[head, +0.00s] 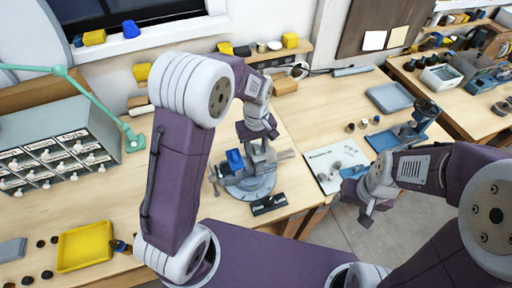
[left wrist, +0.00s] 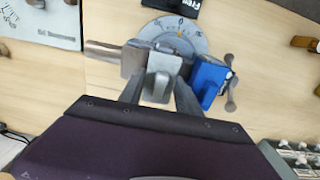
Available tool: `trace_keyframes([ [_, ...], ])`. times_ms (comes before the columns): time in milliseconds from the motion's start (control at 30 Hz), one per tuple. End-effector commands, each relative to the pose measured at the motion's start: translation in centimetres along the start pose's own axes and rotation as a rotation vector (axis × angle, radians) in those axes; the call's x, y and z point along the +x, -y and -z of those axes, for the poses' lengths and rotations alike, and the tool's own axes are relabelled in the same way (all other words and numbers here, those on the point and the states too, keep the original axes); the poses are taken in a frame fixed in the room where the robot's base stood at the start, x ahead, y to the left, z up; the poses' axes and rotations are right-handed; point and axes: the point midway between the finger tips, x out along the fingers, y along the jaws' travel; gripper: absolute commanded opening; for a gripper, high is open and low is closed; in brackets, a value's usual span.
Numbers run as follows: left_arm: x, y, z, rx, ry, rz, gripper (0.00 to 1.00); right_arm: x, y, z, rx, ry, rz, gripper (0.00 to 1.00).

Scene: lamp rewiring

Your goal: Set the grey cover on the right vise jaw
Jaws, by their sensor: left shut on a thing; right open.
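The vise (head: 250,180) stands on a round graduated base on the bench, and its base dial also shows in the left wrist view (left wrist: 187,38). A blue cover (head: 235,160) sits on its left jaw, on the right in the left wrist view (left wrist: 207,82). My left gripper (head: 262,132) is above the vise, shut on the grey cover (left wrist: 163,64). The cover is over or beside the right jaw (left wrist: 134,58); I cannot tell whether it touches. My right gripper (head: 366,207) is open and empty, out beyond the bench edge to the right.
A black label block (head: 269,204) lies in front of the vise. A white printed board (head: 335,165) with small parts is to the right. A yellow tray (head: 85,247) and a drawer cabinet (head: 58,150) stand at left. A blue-grey tray (head: 390,97) is at back right.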

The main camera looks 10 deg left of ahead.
Motion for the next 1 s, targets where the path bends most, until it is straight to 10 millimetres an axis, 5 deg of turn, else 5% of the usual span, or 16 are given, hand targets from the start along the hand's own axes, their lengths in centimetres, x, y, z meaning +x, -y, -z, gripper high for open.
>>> trace_keyframes([
  [867,0.61,0.01,-0.01,0.000,0.001,0.001,0.00,0.33,-0.01,-0.03,0.000,0.000,0.000,0.65],
  [900,0.57,0.01,-0.01,0.000,0.000,0.000,0.48,0.30,-0.01,-0.03,0.000,0.000,0.000,0.65],
  [967,0.57,0.01,-0.01,0.000,0.000,0.000,0.65,0.29,0.00,-0.03,0.000,0.000,0.000,0.65],
  [1000,0.57,0.01,-0.01,0.000,0.000,0.000,0.65,0.29,0.00,-0.03,0.000,0.000,0.000,0.65],
])
